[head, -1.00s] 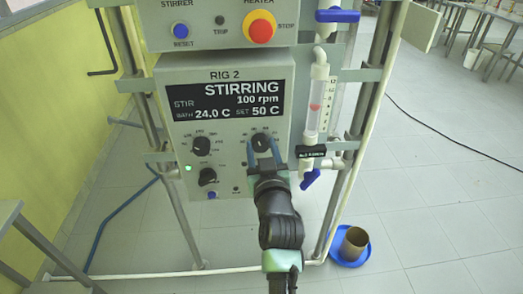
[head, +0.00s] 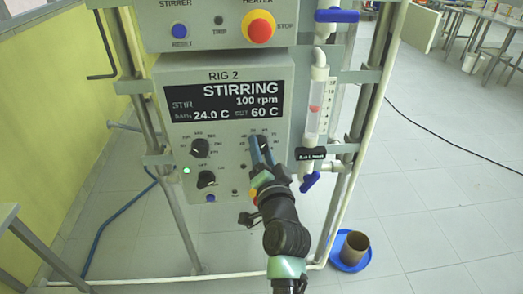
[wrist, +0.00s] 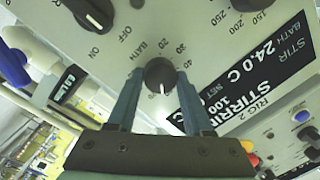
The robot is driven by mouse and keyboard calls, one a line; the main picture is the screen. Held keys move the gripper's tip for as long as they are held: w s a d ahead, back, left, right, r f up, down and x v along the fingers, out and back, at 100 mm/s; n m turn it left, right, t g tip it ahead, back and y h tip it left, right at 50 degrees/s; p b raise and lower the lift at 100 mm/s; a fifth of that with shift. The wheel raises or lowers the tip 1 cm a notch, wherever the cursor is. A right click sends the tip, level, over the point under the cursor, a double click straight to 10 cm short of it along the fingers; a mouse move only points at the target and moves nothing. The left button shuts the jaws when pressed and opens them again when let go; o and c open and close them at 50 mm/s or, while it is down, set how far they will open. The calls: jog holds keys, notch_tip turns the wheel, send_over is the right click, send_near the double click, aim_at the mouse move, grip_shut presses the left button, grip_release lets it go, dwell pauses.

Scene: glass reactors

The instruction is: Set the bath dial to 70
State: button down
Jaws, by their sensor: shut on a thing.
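The bath dial (wrist: 160,75) is a black round knob with a pale pointer line, on the grey RIG 2 panel (head: 225,160). In the wrist view the word BATH and a scale of numbers are printed around it. My gripper (wrist: 155,90) is shut on the dial, with one blue-grey finger on each side. In the head view my gripper (head: 262,152) hides most of the dial. The display (head: 225,101) reads STIRRING, 100 rpm, bath 24.0 C and set 60 C.
Two other black knobs, an upper one (head: 200,148) and a lower one (head: 206,180), sit left of my gripper. A red stop button (head: 260,27) is above. A flowmeter tube (head: 317,105) and blue-handled valve (head: 310,181) stand close on the right.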

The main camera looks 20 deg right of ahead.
jog(key=shift+m, duration=1.8)
jog(key=shift+f, duration=0.1)
jog(key=shift+c, duration=1.5)
grip_release()
jog(key=s+a, duration=0.2)
jog(key=s, duration=1)
jog(key=shift+s+a+p, duration=0.3)
jog(key=shift+s+p, duration=0.05)
